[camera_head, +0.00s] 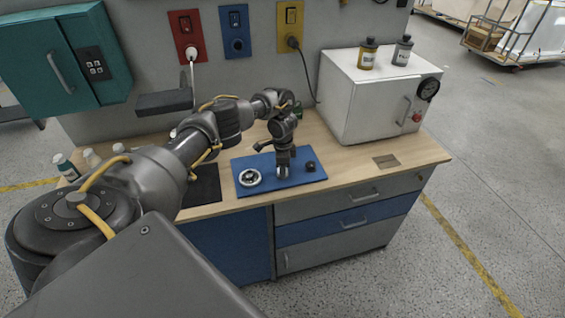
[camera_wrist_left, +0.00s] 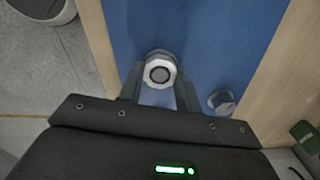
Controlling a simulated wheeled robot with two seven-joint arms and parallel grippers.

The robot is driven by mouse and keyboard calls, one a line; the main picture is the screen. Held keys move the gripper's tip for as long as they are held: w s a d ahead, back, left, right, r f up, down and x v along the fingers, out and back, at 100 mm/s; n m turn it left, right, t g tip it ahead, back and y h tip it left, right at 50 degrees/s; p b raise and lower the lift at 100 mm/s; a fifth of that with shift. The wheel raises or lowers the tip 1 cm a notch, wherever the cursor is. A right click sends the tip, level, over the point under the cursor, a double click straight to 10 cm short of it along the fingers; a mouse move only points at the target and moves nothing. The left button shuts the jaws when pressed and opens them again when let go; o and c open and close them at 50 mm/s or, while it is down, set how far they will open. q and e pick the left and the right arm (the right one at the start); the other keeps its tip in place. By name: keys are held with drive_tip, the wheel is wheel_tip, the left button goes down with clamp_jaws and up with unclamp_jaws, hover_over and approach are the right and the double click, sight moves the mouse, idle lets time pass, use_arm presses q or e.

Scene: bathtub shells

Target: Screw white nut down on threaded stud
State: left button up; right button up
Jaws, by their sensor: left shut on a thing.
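The white nut (camera_wrist_left: 160,70) sits between the two fingers of my left gripper (camera_wrist_left: 159,92) in the left wrist view. The dark round end of the threaded stud (camera_wrist_left: 160,74) shows inside the nut's ring. In the head view my left gripper (camera_head: 283,170) points down over the blue mat (camera_head: 310,180), shut on the white nut (camera_head: 283,174) low over the mat. The stud's lower part is hidden, so how far down the nut sits cannot be told. My right gripper is in neither view.
A dark nut-like piece (camera_head: 309,166) stands on the mat right of the gripper, and a white-rimmed round part (camera_head: 250,177) lies left of it. A white cabinet (camera_head: 367,95) stands at the back right. The bench top's right front is mostly clear.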

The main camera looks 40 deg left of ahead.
use_arm(q)
drive_tip(key=shift+m, duration=0.7)
drive_tip(key=o, duration=1.1)
drive_tip(key=shift+c, duration=0.7)
